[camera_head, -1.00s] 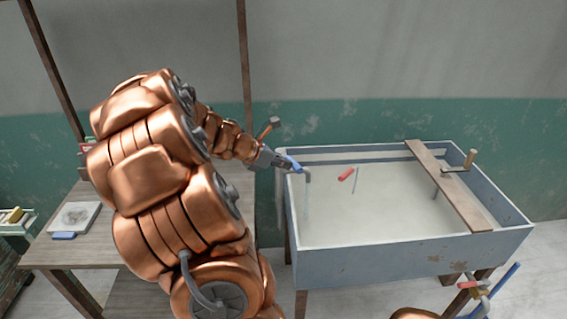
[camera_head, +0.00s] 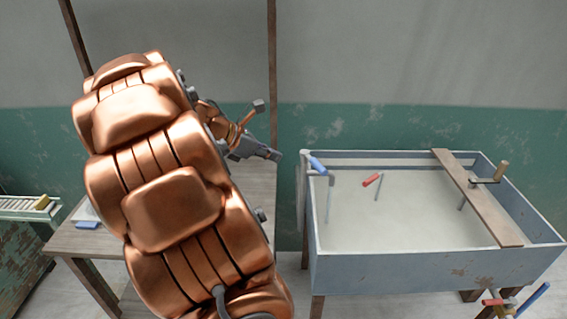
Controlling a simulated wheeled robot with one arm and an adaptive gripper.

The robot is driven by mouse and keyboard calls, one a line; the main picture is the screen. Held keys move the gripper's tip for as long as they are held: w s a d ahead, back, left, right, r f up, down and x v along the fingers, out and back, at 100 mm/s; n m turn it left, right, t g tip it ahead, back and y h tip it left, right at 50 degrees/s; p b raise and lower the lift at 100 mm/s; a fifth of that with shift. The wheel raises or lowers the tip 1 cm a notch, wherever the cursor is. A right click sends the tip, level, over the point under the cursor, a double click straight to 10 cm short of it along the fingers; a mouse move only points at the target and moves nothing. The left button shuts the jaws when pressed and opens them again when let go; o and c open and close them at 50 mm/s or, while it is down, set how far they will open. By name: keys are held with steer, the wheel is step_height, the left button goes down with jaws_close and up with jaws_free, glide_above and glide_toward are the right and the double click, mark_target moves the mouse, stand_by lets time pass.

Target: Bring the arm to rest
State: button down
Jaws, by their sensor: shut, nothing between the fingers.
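My gripper (camera_head: 274,155) is shut and empty at the end of my copper-coloured arm. It is in the air over the right part of the wooden table (camera_head: 262,190), just left of the sink-like trough (camera_head: 400,272). A blue-handled hooked tool (camera_head: 318,163) hangs on the trough's left rim, a short gap to the right of my gripper. My arm is folded up and hides much of the table.
A red-handled tool (camera_head: 371,180) stands in the trough's pale contents. A plank (camera_head: 480,205) lies across its right side, with a wooden-handled tool (camera_head: 500,172) on it. Blue and red handles (camera_head: 535,298) show at the lower right. A green cabinet (camera_head: 22,250) stands at the left.

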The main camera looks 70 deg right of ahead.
steer(key=shift+w+a+r, duration=0.3)
steer(key=shift+a+r, duration=0.05)
steer(key=shift+r, duration=0.05)
steer(key=w+a+f+m+t+y, duration=0.1)
steer(key=a+f+m+t+y, duration=0.15)
steer(key=a, duration=0.95)
steer(key=w+a+f+m+t+y, duration=0.2)
steer(key=a+f+m, duration=0.1)
steer(key=a, duration=0.9)
steer(key=s+a+f+m+y, duration=0.1)
steer(key=s+a+f+m, duration=0.1)
steer(key=a, duration=0.7)
steer(key=s+a+f+m+y, duration=0.1)
steer(key=s+a, duration=0.3)
steer(key=a, duration=0.6)
steer(key=shift+s+f+m+t+y, duration=0.35)
steer(key=shift+m+y, duration=0.2)
steer(key=shift+y, duration=0.1)
steer(key=shift+d, duration=0.2)
